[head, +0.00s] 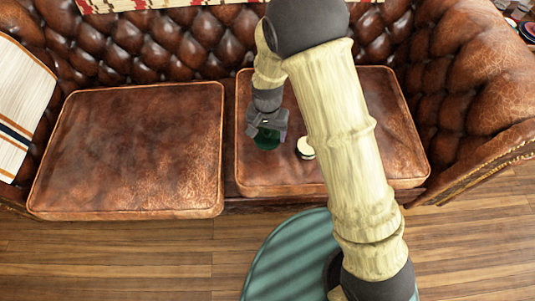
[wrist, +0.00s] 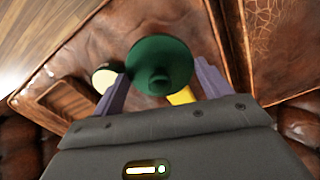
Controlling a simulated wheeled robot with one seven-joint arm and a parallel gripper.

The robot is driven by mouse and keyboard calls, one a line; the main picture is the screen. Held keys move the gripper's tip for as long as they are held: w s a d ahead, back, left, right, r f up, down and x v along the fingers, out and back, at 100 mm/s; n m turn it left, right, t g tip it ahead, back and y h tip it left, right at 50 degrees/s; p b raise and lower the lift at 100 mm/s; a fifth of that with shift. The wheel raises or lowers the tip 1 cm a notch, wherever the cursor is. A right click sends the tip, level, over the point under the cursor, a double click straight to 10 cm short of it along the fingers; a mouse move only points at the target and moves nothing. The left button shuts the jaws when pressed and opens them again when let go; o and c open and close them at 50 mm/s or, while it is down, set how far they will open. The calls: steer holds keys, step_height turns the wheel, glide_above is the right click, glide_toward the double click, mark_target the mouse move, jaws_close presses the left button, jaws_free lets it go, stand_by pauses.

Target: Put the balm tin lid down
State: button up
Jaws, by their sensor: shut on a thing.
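My gripper (head: 267,122) is over the right seat cushion (head: 350,95) of the brown leather sofa, pointing down. It is shut on the dark green round balm tin lid (head: 266,140), which has a small knob in the middle. In the wrist view the lid (wrist: 160,62) sits between the two purple fingers. How far the lid is from the leather is hard to tell. A small round tin (head: 305,147) with a cream top and dark side stands on the same cushion, right of the lid. It also shows in the wrist view (wrist: 103,77), left of the lid.
A brown slatted piece (wrist: 66,98) lies near the tin in the wrist view. A bit of something yellow (wrist: 181,96) shows under the lid, mostly hidden. The left seat cushion (head: 130,145) is bare. My arm hides part of the right cushion.

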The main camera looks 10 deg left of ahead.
steer(key=b, duration=0.2)
glide_above(267, 154)
steer(key=shift+d+f, duration=0.1)
steer(key=shift+f, duration=3.1)
steer(key=shift+f+b, duration=0.65)
steer(key=shift+f, duration=1.2)
steer(key=shift+f, duration=0.1)
steer(key=o, duration=1)
step_height(267, 154, up, 12)
steer(key=p, duration=0.4)
